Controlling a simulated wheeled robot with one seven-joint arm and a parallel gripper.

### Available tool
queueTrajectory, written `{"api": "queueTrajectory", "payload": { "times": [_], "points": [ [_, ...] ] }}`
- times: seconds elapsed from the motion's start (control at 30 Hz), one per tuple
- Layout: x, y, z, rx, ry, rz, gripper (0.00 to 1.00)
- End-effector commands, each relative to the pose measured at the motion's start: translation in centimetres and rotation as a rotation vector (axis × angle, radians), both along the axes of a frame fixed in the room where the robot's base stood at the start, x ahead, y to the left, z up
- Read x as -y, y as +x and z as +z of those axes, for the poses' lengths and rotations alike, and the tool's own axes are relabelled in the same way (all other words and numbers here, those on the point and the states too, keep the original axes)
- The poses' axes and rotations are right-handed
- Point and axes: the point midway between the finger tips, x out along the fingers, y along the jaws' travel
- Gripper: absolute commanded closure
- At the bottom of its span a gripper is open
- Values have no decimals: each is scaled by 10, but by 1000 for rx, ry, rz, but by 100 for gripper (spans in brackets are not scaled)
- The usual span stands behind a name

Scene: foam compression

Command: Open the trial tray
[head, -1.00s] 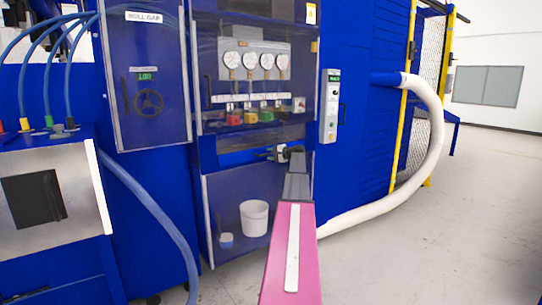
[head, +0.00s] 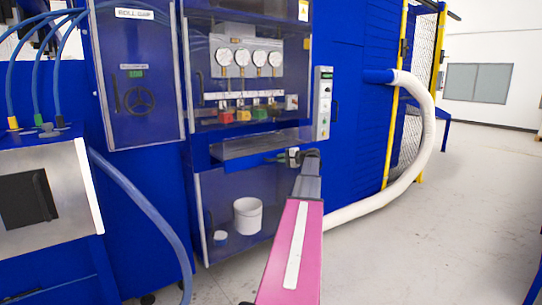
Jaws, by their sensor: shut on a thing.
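The trial tray (head: 262,143) is a shallow grey metal drawer in the blue machine, below the panel of gauges and coloured valves. It stands partly pulled out, with its grey inner floor showing and a blue front edge. My gripper (head: 293,157) is at the right part of the tray's front and is shut on its handle. The handle is mostly hidden by the gripper and my pink and grey arm.
Below the tray is a clear-fronted compartment with a white bucket (head: 248,216) and a small blue-and-white container (head: 221,238). A control box (head: 323,103) is on the right. A white hose (head: 425,140) curves to the floor. The floor at right is clear.

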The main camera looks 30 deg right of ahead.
Motion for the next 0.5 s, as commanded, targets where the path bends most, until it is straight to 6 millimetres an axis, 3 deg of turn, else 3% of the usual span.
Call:
{"api": "queueTrajectory", "payload": {
  "times": [0.03,0.2,0.5],
  "points": [
    [-2,-25,-1,-2,-1,-3,100],
    [3,-85,-1,-2,0,-2,100],
    [11,-174,-1,-2,-1,-1,100]
  ]
}}
